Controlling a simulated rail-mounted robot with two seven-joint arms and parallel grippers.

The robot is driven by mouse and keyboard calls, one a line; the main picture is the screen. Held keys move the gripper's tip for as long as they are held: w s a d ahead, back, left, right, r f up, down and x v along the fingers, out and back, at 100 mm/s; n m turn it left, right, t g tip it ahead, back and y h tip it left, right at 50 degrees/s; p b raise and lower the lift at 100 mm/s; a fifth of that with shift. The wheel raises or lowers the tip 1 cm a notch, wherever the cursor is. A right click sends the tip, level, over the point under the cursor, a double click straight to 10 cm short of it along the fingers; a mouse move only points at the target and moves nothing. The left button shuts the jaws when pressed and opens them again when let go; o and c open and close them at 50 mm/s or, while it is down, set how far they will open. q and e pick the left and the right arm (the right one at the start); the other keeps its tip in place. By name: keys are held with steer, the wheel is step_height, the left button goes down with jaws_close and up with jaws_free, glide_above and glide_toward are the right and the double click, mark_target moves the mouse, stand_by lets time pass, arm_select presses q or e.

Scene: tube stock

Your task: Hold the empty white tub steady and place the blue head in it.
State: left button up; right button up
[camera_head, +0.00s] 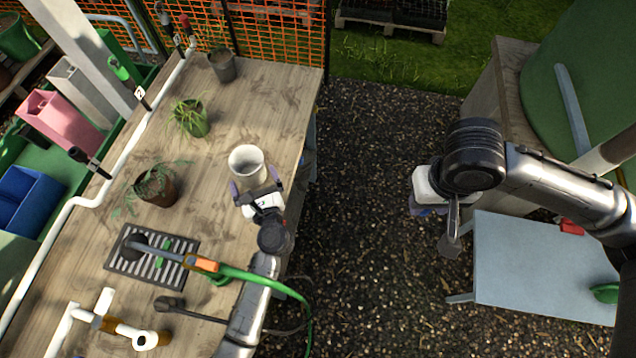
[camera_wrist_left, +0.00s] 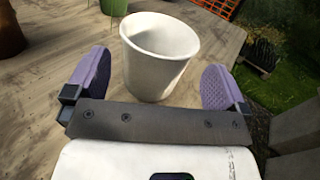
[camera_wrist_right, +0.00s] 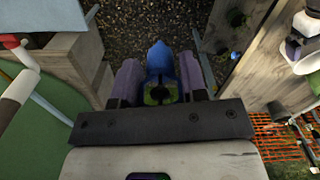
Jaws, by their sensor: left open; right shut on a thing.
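The white tub (camera_head: 248,168) stands upright on the wooden bench near its right edge, and no contents show in the part of its inside that I see. My left gripper (camera_head: 256,183) is open at the tub's near side. In the left wrist view the tub (camera_wrist_left: 160,62) stands between the spread purple fingers, with a gap on both sides. My right gripper (camera_head: 420,207) is off the bench, above the gravel to the right. In the right wrist view it is shut on the blue head (camera_wrist_right: 160,62), whose green ring and dark opening face the camera. In the head view the blue head is mostly hidden.
Potted plants (camera_head: 158,190) stand left of the tub. A slotted drain tray (camera_head: 118,262) with a hose lance, a green hose (camera_head: 265,281) and white pipes (camera_head: 62,330) lie nearer. Gravel separates the bench from a pale blue table (camera_head: 540,270). Bench space behind the tub is clear.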

arm_select(q)
steer(key=shift+x, duration=2.45)
